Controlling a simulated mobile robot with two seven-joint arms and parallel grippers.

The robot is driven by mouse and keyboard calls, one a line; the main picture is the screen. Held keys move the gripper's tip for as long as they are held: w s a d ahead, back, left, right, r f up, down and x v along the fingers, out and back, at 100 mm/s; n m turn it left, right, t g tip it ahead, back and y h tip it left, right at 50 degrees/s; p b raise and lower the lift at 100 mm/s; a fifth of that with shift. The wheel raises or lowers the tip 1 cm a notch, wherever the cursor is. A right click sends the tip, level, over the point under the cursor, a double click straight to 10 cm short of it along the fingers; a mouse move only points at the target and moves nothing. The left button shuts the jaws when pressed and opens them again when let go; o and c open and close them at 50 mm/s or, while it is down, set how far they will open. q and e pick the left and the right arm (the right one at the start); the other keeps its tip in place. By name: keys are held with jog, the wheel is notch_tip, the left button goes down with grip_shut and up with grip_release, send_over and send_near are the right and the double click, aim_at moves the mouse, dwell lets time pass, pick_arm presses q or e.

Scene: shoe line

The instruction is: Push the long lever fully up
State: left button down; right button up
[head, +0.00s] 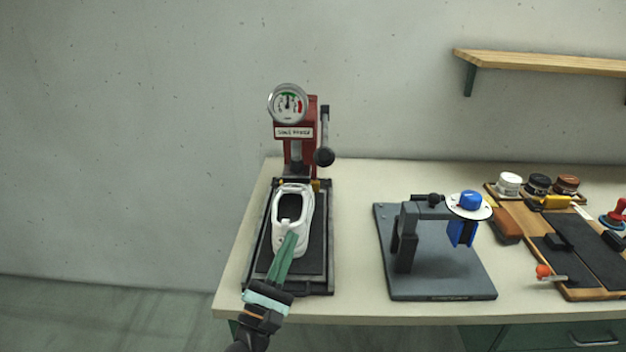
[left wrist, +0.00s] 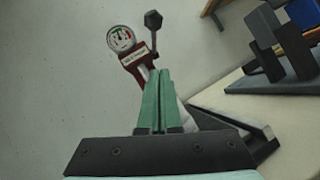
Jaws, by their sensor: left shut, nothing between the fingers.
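The red sole press (head: 297,160) stands at the left end of the table, with a round gauge (head: 288,103) on top. In the left wrist view the knob (left wrist: 153,19) shows beyond the fingertips. My left gripper (head: 291,236) has its green fingers together, empty, in front of the knob and over the near end of the white shoe (head: 280,197). Whether it touches the shoe is unclear.
The shoe is on the press's black base (head: 323,270). A grey stand (head: 450,285) with a blue part (head: 462,233) is to the right. Farther right is a wooden board (head: 510,255) with jars. A shelf (head: 540,62) hangs on the wall. Table is clear between press and stand.

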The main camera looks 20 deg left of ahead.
pick_arm(q)
jog(key=shift+w+a+r+n, duration=0.15)
jog(key=shift+a+r+n, duration=0.1)
jog(key=shift+n, duration=0.15)
jog(key=s+d+r+p+x, duration=0.1)
jog(key=p+x, duration=0.3)
jog(key=x, duration=0.9)
jog(key=shift+s+r, duration=0.2)
jog(key=shift+r, duration=0.4)
jog(key=shift+d, duration=0.1)
